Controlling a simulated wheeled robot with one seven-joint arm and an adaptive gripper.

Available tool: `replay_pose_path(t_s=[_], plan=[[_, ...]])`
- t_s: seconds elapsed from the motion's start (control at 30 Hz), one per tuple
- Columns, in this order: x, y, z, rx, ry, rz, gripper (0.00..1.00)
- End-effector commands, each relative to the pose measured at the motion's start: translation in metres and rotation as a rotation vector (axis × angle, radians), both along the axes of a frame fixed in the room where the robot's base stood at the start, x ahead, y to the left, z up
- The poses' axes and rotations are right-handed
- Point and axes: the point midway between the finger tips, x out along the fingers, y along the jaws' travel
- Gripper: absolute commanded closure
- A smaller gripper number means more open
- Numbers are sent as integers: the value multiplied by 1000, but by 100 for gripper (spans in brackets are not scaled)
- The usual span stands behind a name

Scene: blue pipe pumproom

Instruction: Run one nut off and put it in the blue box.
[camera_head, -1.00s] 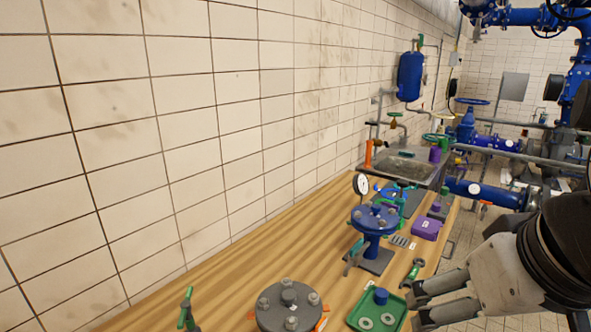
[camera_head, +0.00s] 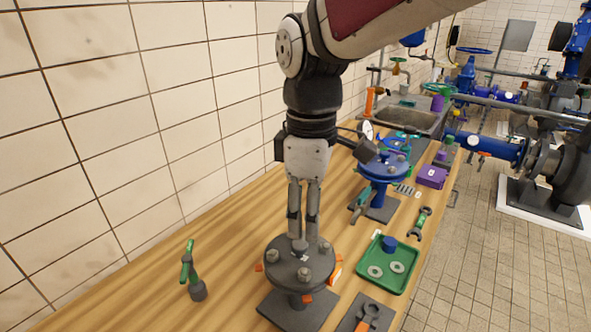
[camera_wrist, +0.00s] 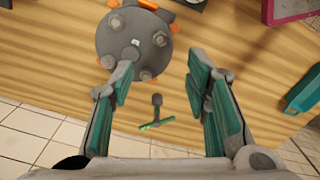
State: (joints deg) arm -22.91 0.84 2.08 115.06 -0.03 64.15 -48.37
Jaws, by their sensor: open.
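A grey round flange (camera_head: 290,275) stands on a dark base on the wooden bench. My gripper (camera_head: 305,238) points down over the flange. Its fingers (camera_wrist: 162,75) are apart with nothing between them. I cannot clearly pick out a blue box; a small blue container (camera_head: 389,243) stands in a green tray.
The green tray (camera_head: 376,284) also holds two washers. A blue flange (camera_head: 384,166) with a gauge stands behind. A wrench (camera_head: 419,223), a purple box (camera_head: 432,176) and a green-handled tool (camera_head: 192,272) are on the bench. The tiled wall is at left.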

Motion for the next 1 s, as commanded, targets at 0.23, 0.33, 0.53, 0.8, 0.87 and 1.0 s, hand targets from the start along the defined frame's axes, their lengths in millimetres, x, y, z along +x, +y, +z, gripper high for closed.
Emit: replay_pose_path(t_s=[0.23, 0.33, 0.53, 0.8, 0.87, 1.0], plan=[[-2, -1, -34, -2, 5, -2, 57], [-2, -1, -52, -3, 4, -2, 57], [-2, -1, -89, -3, 5, -3, 57], [-1, -1, -124, -1, 1, -3, 57], [-1, -1, -128, -1, 1, -3, 57], [-1, -1, -133, -1, 0, -3, 57]])
